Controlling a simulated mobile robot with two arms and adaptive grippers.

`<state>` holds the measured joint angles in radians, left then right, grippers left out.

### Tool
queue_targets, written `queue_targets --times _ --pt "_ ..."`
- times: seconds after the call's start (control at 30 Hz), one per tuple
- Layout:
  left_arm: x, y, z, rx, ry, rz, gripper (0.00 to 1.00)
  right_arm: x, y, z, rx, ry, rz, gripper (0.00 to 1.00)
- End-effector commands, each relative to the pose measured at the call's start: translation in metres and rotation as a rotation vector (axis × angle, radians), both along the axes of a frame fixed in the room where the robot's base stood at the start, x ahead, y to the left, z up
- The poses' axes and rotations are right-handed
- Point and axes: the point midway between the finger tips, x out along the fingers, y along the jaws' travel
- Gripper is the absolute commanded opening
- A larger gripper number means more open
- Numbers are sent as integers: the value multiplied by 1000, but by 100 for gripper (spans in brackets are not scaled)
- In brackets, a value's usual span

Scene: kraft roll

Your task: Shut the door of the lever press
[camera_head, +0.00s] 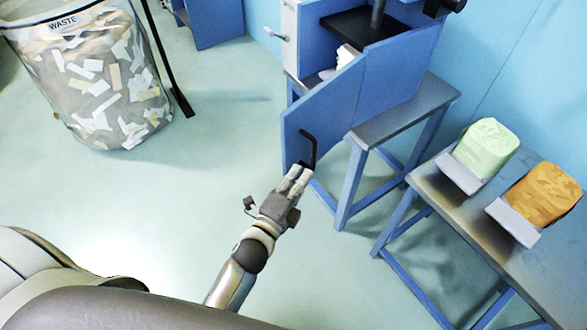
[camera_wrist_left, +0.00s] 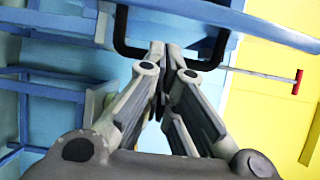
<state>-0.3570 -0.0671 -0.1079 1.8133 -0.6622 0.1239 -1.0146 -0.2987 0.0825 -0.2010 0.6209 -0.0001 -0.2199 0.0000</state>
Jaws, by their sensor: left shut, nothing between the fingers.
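The blue lever press (camera_head: 395,75) stands on a table with blue legs. Its blue door (camera_head: 335,103) is swung open toward me, with white material (camera_head: 346,56) showing in the opening behind it. The door carries a black bar handle (camera_head: 311,148), which also shows at the top of the left wrist view (camera_wrist_left: 122,35). My left gripper (camera_head: 299,174) is at the lower end of this handle, fingers shut with nothing between them. In the left wrist view the fingertips (camera_wrist_left: 168,52) are close to the handle; I cannot tell whether they touch it. My right gripper is not in view.
A clear waste bag (camera_head: 95,85) full of paper scraps stands at upper left. A side table (camera_head: 475,225) at right holds a green block (camera_head: 486,147) and an orange block (camera_head: 543,194). The floor (camera_head: 200,185) left of the door is clear.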

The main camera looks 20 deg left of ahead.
Motion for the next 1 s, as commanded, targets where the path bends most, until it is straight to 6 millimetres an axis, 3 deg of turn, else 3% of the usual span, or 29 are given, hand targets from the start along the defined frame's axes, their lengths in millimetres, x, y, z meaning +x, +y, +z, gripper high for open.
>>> queue_targets --times 0.2,0.77,1.0 --pt "6 15 1 -1 -2 -2 0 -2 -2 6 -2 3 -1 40" --pt "8 20 0 1 -3 -17 0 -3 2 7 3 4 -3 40" --pt "15 39 0 6 -6 -83 0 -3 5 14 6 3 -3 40"
